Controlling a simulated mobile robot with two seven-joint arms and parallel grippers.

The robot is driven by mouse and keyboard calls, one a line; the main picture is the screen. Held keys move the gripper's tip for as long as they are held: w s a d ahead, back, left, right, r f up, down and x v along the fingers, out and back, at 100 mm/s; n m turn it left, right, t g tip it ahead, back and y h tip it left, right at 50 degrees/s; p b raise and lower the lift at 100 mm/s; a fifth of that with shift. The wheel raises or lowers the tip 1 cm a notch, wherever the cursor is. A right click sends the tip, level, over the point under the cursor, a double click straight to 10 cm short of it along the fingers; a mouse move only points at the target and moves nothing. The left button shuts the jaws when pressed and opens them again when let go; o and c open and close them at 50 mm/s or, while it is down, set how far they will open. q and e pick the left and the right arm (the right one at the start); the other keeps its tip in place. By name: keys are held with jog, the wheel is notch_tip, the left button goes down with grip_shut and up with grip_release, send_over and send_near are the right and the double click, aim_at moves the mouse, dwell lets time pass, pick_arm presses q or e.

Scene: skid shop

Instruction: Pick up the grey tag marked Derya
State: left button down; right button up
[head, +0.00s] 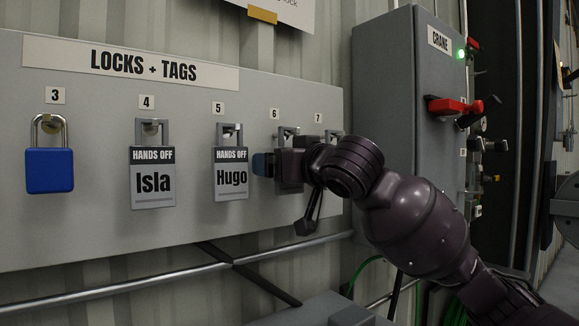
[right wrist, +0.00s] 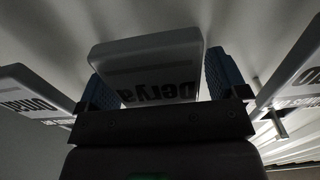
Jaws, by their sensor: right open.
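The grey tag marked Derya (right wrist: 150,58) shows upside down in the right wrist view, between the two blue finger pads of my right gripper (right wrist: 165,88). The pads stand apart, one on each side of the tag. I cannot tell whether either touches it. In the head view my right gripper (head: 274,166) is in front of the board below the hook numbered 6 (head: 287,132) and hides the tag there. My left gripper is not in view.
The Hugo tag (head: 231,181) hangs close left of my right gripper, then the Isla tag (head: 153,185) and a blue padlock (head: 49,170). The grey board (head: 95,235) is behind them. A grey crane cabinet (head: 386,95) with a red handle (head: 449,106) stands at right.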

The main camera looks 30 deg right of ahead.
jog(key=shift+c, duration=0.3)
jog(key=c, duration=0.9)
jog(key=shift+c, duration=0.2)
jog(key=shift+r, duration=0.1)
